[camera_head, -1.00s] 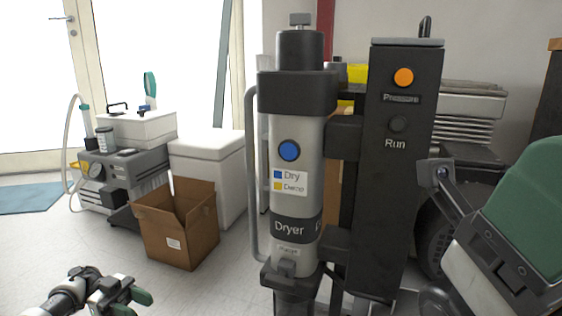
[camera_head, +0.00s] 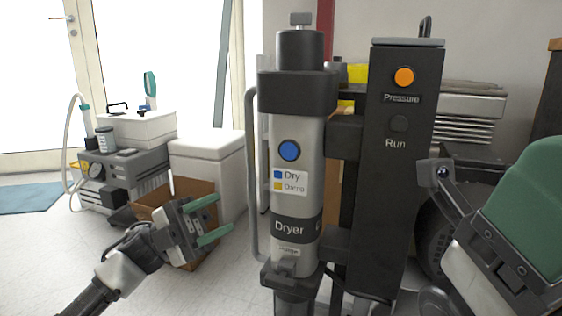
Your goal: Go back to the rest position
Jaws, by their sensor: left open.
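My left gripper (camera_head: 212,220) is in the lower left of the head view, with its two green-padded fingers apart and nothing between them. It hangs in front of the cardboard box and left of the dryer, apart from the dryer. The dryer (camera_head: 297,190) is a grey upright cylinder with a blue button and a "Dryer" label. The black control panel (camera_head: 391,190) beside it has an orange Pressure button (camera_head: 404,77) and a dark Run button (camera_head: 398,123). A large green and white part, which looks like my right arm, fills the lower right; its fingertips are not seen.
An open cardboard box (camera_head: 150,204) stands on the floor, partly hidden by my left gripper. Behind it are a white box (camera_head: 222,165) and a grey cart (camera_head: 140,165) with equipment. A compressor (camera_head: 470,115) stands behind the panel. Bare floor lies at the lower left.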

